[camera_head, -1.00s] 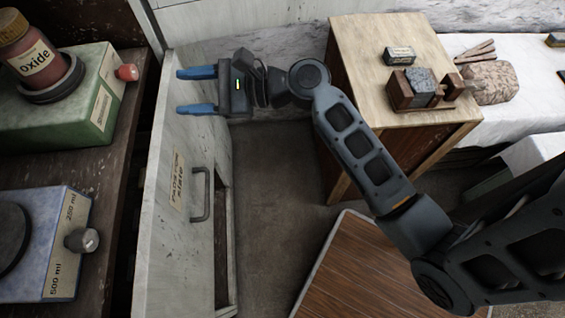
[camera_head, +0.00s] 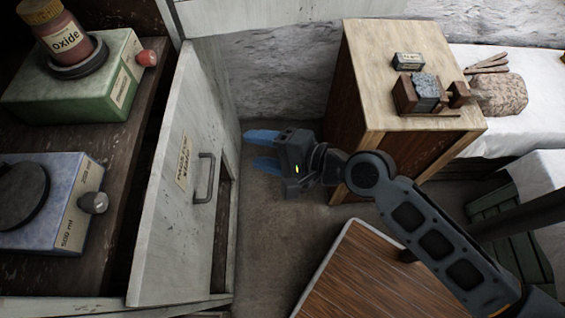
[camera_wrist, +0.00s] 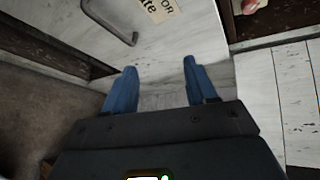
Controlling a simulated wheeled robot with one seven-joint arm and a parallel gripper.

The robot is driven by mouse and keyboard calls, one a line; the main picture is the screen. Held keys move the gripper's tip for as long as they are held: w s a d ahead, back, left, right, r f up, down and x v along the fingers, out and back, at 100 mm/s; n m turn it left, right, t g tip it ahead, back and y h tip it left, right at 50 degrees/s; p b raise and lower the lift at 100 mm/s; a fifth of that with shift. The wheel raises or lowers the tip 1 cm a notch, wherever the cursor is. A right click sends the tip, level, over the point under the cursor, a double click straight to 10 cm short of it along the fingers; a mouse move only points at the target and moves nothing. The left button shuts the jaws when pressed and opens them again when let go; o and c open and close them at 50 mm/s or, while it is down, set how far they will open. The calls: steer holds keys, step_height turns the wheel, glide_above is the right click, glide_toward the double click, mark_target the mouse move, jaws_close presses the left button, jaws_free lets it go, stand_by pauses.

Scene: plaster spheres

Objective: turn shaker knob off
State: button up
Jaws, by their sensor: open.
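A green box device (camera_head: 75,85) on the left shelf carries an "Oxide" bottle (camera_head: 66,45) on a dark round plate. Its red knob (camera_head: 147,58) sticks out on the right side. A blue box device (camera_head: 50,215) nearer the front has a grey knob (camera_head: 94,202) and ml markings. Neither device has a readable shaker label. My gripper (camera_head: 252,148) is open and empty, right of the pale door and well apart from both knobs. In the wrist view, my gripper's (camera_wrist: 160,66) blue fingers are spread, with the door's face beyond them.
The pale door (camera_head: 165,235) with a grey handle (camera_head: 205,178) stands between my gripper and the shelf devices. A wooden cabinet (camera_head: 372,120) at right holds small blocks and a clamp-like item. A brown-topped table (camera_head: 365,275) is at the lower middle.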

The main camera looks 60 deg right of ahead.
steer(key=shift+s+a+n+h, duration=0.1)
steer(key=shift+s+n+h, duration=0.3)
steer(key=shift+s, duration=0.65)
steer(key=shift+s+a+n+h, duration=0.1)
steer(key=shift+s+n, duration=0.5)
steer(key=shift+s, duration=0.45)
steer(key=s+r+n, duration=0.5)
steer(key=s+n, duration=0.3)
steer(key=s+a+r+n+t+h, duration=0.1)
steer(key=s+r+n, duration=0.5)
steer(key=s+n, duration=0.3)
steer(key=shift+s+a+r, duration=0.15)
steer(key=shift+s+a, duration=0.05)
